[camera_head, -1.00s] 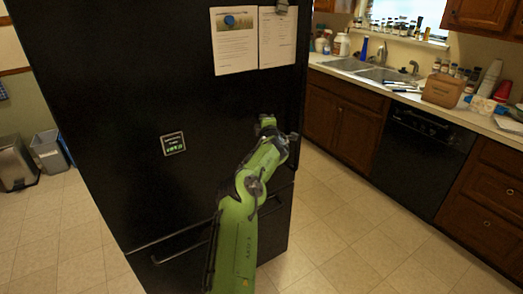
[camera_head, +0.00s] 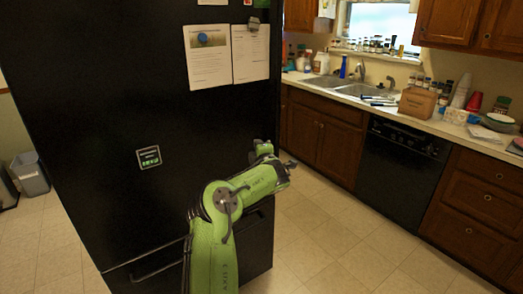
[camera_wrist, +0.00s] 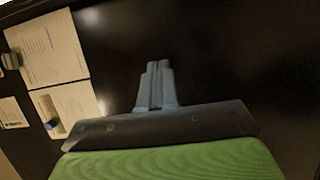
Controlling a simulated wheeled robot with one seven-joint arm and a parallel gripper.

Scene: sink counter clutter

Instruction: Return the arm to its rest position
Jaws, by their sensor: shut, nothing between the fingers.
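My green arm (camera_head: 228,205) rises from the bottom of the head view and bends to the right at its elbow. My gripper (camera_wrist: 154,68) is shut and empty in the wrist view, its two grey fingers together. In the head view the end of the arm is in front of the lower right part of the black fridge (camera_head: 110,90), and the fingers are hard to make out there. The dark fridge surface fills most of the wrist view behind the fingers. I cannot tell the exact gap between gripper and fridge.
Papers (camera_head: 208,57) hang on the fridge, and its handle (camera_head: 158,268) runs low beside my arm. The counter at right holds a sink (camera_head: 310,82), a wooden box (camera_head: 417,103), cups and plates. A black dishwasher (camera_head: 400,170) sits below. The tiled floor (camera_head: 335,235) is clear.

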